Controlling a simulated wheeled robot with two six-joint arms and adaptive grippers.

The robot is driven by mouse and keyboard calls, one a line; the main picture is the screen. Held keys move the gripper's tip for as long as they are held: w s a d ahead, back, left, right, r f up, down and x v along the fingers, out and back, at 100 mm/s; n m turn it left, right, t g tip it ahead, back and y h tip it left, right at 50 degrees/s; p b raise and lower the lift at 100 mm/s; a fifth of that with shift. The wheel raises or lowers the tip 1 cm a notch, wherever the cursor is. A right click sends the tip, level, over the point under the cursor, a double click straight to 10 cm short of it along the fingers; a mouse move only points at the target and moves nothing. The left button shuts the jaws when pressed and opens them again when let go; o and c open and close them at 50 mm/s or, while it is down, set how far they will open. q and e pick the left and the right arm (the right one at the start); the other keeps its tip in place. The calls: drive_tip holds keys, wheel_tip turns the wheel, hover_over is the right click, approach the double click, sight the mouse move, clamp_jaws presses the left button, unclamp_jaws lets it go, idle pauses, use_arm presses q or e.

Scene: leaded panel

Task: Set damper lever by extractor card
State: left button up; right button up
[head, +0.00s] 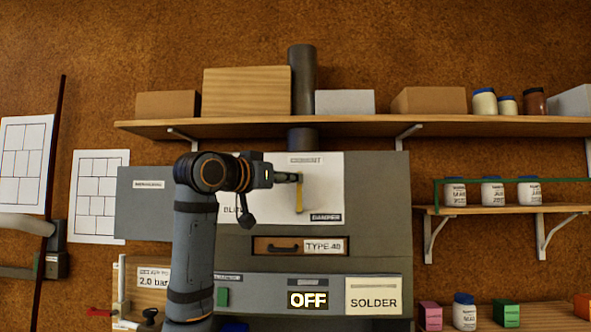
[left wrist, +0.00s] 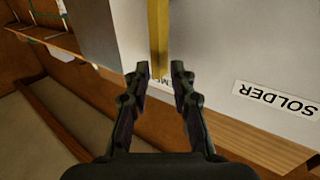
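My left gripper (head: 298,178) is at the lever's upper part in the head view. In the left wrist view its fingers (left wrist: 161,70) are apart, with the lever (left wrist: 158,35) in line with the gap; contact cannot be told. A cream card reading SOLDER (head: 373,296) is on the lower console. The wrist view shows a SOLDER label (left wrist: 275,98) upside down on the white plate. My right gripper is not in view.
A display reads OFF (head: 308,299). A shelf (head: 360,127) with boxes and jars runs above, with a dark pipe (head: 302,80) behind. Jars stand on a smaller shelf (head: 500,209) at right.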

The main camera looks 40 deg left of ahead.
use_arm(q)
drive_tip(key=w+p, duration=0.1)
drive_tip(key=w, duration=0.2)
drive_tip(key=shift+w, duration=0.2)
drive_tip(key=shift+s, duration=0.15)
clamp_jaws()
